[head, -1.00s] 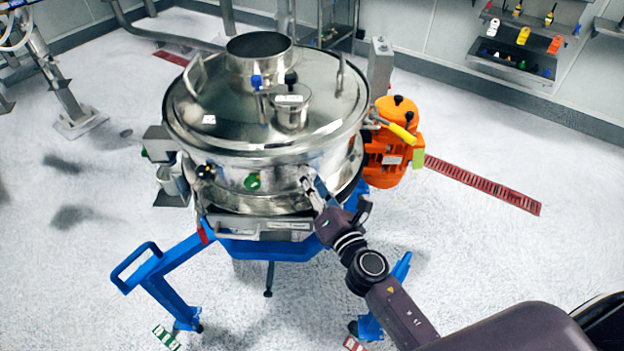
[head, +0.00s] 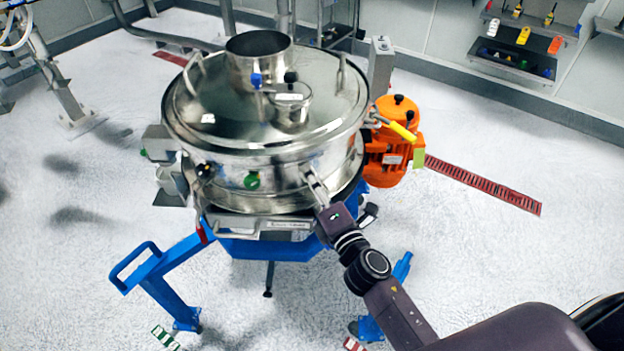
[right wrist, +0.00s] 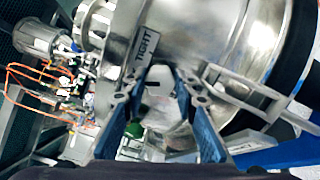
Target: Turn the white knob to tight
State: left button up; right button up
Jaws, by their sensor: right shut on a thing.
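The powder sifter (head: 262,115) is a round steel vessel on a blue frame. My right gripper (head: 309,177) is at the front right of its steel side wall. In the right wrist view, my right gripper (right wrist: 158,98) has its two blue-padded fingers on either side of the white knob (right wrist: 160,78), shut on it. The knob is partly hidden by the fingers, and I cannot make it out in the head view. A "TIGHT" label (right wrist: 143,47) is on the steel just above the knob. My left gripper is not in view.
A green knob (head: 251,181) and a black knob (head: 206,171) are on the sifter's front, left of my gripper. An orange motor (head: 388,160) stands at the right. Blue frame legs (head: 165,290) reach toward the front.

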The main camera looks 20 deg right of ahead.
jog(key=m+p, duration=0.1)
jog(key=m, duration=1.1)
jog(key=shift+f+m+p, duration=0.2)
jog(key=shift+m+p, duration=0.15)
jog(key=shift+m, duration=0.05)
dwell(0.3)
jog(key=o, duration=1.2)
jog(key=shift+c, duration=0.2)
jog(key=s+d, duration=0.1)
jog(key=s, duration=1.1)
jog(key=shift+d, duration=0.15)
